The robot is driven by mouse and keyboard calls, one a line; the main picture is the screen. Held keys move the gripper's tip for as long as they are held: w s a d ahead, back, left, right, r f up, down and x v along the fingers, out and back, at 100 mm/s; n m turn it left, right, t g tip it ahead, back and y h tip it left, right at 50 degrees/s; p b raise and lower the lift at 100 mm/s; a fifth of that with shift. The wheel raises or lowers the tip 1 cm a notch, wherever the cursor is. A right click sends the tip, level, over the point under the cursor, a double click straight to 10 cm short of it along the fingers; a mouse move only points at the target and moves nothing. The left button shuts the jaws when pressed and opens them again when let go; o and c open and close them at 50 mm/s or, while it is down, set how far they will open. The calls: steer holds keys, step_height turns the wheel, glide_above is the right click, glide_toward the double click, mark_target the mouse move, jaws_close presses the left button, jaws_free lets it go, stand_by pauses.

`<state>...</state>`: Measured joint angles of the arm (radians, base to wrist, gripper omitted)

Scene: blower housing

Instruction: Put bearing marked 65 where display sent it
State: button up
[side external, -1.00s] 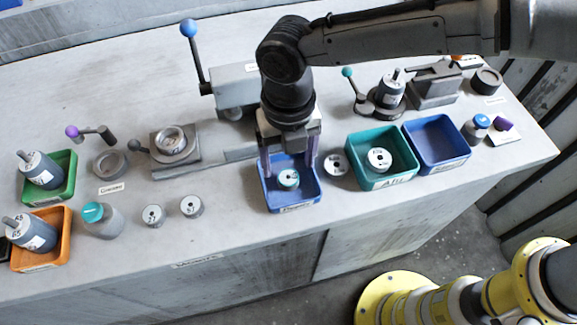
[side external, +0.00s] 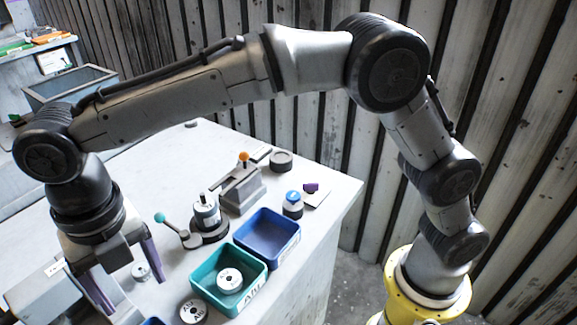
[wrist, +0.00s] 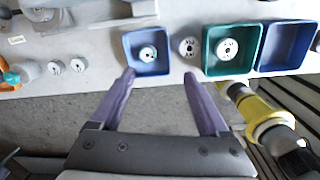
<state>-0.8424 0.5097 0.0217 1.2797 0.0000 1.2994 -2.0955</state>
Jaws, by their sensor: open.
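My gripper (wrist: 160,75) is open and empty, with two purple fingers; it also shows at the left of the side view (side external: 135,298). A pale bearing (wrist: 188,47) lies on the table between that tray and a teal bin (wrist: 206,60). Another pale bearing (wrist: 227,48) lies in the teal bin. Two smaller round parts (wrist: 55,68) (wrist: 78,65) stand at the left. I cannot read the numbers on any of them. No display screen is visible.
An empty blue bin (side external: 268,238) adjoins the teal bin. Behind them stand a fixture with a teal-knobbed lever (side external: 207,212) and an orange-knobbed clamp (side external: 243,187).

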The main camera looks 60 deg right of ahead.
steer(key=s+d+r+m+t+y, duration=0.1)
steer(key=d+r+m, duration=0.3)
steer(key=d+m, duration=0.55)
steer(key=s+d+r+m+t, duration=0.1)
steer(key=d+r+m, duration=0.4)
steer(key=d, duration=0.8)
steer(key=s+d+f+m+t+h, duration=0.1)
steer(key=s+d+f+m+t, duration=0.2)
steer(key=s+d+m, duration=1.2)
step_height(320, 180, down, 3)
steer(key=m, duration=0.4)
steer(key=shift+f, duration=0.15)
